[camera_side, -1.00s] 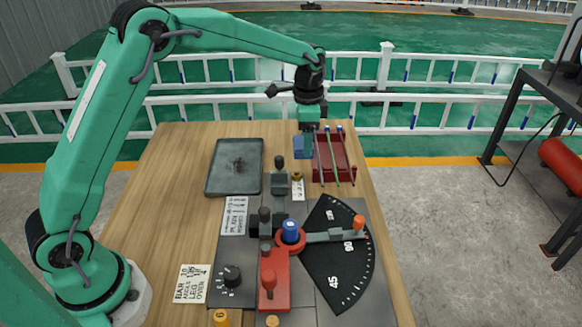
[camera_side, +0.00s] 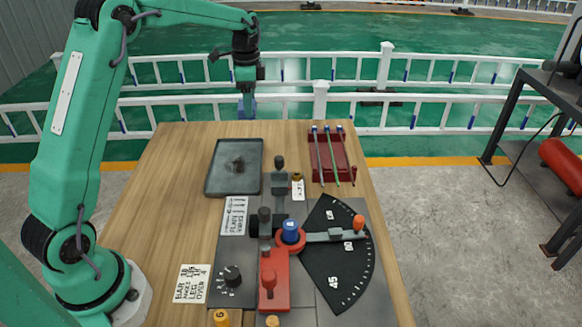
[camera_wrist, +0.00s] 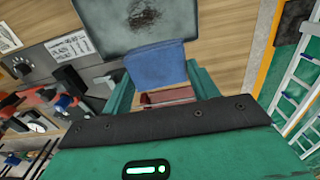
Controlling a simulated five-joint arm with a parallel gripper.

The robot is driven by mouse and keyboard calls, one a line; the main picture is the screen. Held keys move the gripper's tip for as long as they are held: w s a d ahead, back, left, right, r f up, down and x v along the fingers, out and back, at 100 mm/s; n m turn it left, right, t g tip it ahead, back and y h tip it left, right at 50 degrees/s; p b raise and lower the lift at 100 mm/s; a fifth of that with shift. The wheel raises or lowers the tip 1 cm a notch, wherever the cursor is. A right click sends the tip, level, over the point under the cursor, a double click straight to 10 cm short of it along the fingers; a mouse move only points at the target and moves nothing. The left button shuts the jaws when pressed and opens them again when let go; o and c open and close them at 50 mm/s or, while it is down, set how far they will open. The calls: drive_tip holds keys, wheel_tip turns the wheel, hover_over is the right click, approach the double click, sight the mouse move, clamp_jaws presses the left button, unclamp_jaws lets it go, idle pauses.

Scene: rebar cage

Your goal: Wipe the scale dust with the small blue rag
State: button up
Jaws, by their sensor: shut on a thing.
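My gripper (camera_side: 247,92) is shut on the small blue rag (camera_side: 247,107), which hangs below the fingers. In the side view they are in the air above the far end of the table, behind the grey tray (camera_side: 208,185). A dark patch of scale dust (camera_side: 238,164) lies in the middle of the tray. In the wrist view the blue rag (camera_wrist: 155,66) is held between the fingers, and the dust (camera_wrist: 147,18) shows beyond it on the tray (camera_wrist: 112,42). The rag covers part of the tray's near edge there.
A dark red rack (camera_side: 343,150) holding several rods stands to the right. A bending plate with a black angle dial (camera_side: 345,270), a red block (camera_side: 274,285) and grey fittings fills the front. Bare wood (camera_side: 180,150) lies left of the tray.

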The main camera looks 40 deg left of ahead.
drive_tip(key=s+a, duration=0.2)
drive_tip(key=a, duration=0.3)
wheel_tip(320, 180, down, 8)
drive_tip(key=shift+w+r, duration=0.15)
drive_tip(key=shift+w, duration=0.05)
drive_tip(key=shift+d, duration=0.1)
